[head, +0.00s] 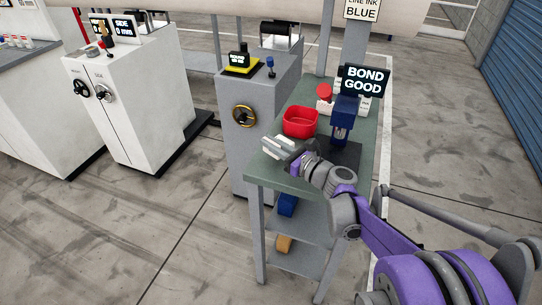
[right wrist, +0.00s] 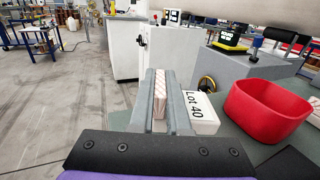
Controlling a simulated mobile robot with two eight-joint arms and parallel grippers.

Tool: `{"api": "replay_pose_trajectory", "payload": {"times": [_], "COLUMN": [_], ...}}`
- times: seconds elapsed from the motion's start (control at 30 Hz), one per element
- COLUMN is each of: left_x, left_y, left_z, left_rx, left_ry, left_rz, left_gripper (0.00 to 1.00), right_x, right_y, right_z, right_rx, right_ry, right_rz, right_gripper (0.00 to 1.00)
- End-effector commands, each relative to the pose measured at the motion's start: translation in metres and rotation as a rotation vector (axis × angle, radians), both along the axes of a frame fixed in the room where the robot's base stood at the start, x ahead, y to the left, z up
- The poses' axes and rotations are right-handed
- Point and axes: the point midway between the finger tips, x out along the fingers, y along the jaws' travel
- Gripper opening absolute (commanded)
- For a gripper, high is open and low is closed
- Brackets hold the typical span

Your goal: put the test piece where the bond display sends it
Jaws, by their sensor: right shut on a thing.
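My right gripper (head: 277,147) is over the left front part of the green bench top (head: 283,183). In the right wrist view its fingers (right wrist: 160,97) are shut on a narrow white piece with a reddish pattern (right wrist: 160,92), which I take for the test piece. The bond display (head: 366,80) reads "BOND GOOD". It stands above a blue bench device (head: 343,118). A red open bin (head: 300,121) is on the bench just behind the gripper; it also shows in the right wrist view (right wrist: 265,112). My left gripper is not in view.
A white block marked "Lot 40" (right wrist: 200,112) lies just right of the fingers in the wrist view. A red button (head: 324,91) sits at the bench's back. A grey cabinet with a handwheel (head: 244,115) stands left of the bench. Open floor (head: 160,210) lies farther left.

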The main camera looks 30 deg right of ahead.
Motion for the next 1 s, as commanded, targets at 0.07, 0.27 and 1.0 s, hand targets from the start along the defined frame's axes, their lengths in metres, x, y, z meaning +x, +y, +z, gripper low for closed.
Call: {"api": "replay_pose_trajectory", "payload": {"times": [0.07,0.27,1.0], "left_x": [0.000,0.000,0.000], "left_y": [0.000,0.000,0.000], "left_z": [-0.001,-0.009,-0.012], "left_rx": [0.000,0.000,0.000], "left_ry": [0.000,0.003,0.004], "left_rz": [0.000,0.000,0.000], "left_gripper": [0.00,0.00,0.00], "right_x": [0.000,0.000,0.000], "right_y": [0.000,0.000,0.000], "right_z": [-0.006,-0.033,-0.042], "right_rx": [0.000,0.001,0.001], "right_ry": [0.000,0.000,-0.001], "right_rz": [0.000,0.001,0.001], "right_gripper": [0.00,0.00,0.44]}}
